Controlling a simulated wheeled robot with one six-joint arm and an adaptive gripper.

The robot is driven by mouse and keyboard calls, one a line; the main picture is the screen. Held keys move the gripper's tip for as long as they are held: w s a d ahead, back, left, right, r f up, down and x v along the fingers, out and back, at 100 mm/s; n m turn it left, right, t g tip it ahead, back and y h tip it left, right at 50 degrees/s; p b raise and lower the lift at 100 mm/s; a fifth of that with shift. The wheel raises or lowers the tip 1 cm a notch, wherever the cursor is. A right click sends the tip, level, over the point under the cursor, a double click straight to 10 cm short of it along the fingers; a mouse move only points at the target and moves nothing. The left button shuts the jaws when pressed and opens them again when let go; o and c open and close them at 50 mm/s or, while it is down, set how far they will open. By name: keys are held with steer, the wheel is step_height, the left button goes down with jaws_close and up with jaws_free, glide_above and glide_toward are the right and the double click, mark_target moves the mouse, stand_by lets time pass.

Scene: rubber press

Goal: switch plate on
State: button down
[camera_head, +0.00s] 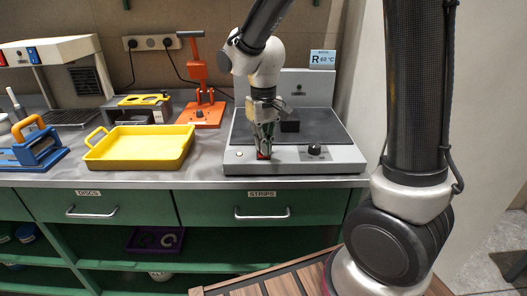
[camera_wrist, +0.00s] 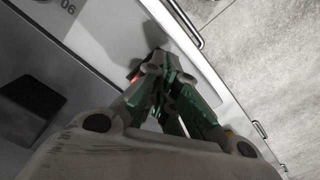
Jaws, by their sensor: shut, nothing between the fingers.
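The hot plate (camera_head: 335,157) is a light grey unit with a dark top (camera_head: 325,125), on the right of the counter. Its front panel carries a black knob (camera_head: 314,150) and a small pale button (camera_head: 239,154). A small red part (camera_head: 263,156), which looks like a rocker switch, shows at the panel's front below my gripper (camera_head: 264,150). In the wrist view the red part (camera_wrist: 133,74) glows beside the fingertips (camera_wrist: 160,62), partly hidden by them. My gripper is shut and empty, pointing down at the panel. I cannot tell whether the fingertips touch the switch.
A display (camera_head: 322,59) behind the plate reads about 60 °C. Left along the counter are an orange lever press (camera_head: 203,112), a yellow tray (camera_head: 137,160) and a blue tool (camera_head: 35,150). Green drawers (camera_head: 262,205) are below.

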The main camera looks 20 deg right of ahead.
steer(key=shift+r, duration=3)
steer(key=shift+s+d+f, duration=0.1)
steer(key=shift+s+f, duration=0.1)
steer(key=shift+s, duration=0.05)
steer(key=s+d+r+m+t, duration=0.1)
steer(key=s+d+r+t, duration=0.1)
steer(key=s+d, duration=0.5)
steer(key=s+d+r+m+t, duration=0.1)
steer(key=s+d+r, duration=0.4)
steer(key=s, duration=0.6)
steer(key=d+t, duration=0.1)
steer(key=d, duration=0.1)
steer(key=shift+s+d+r, duration=0.15)
steer(key=shift+s+d, duration=0.1)
steer(key=shift+d, duration=0.1)
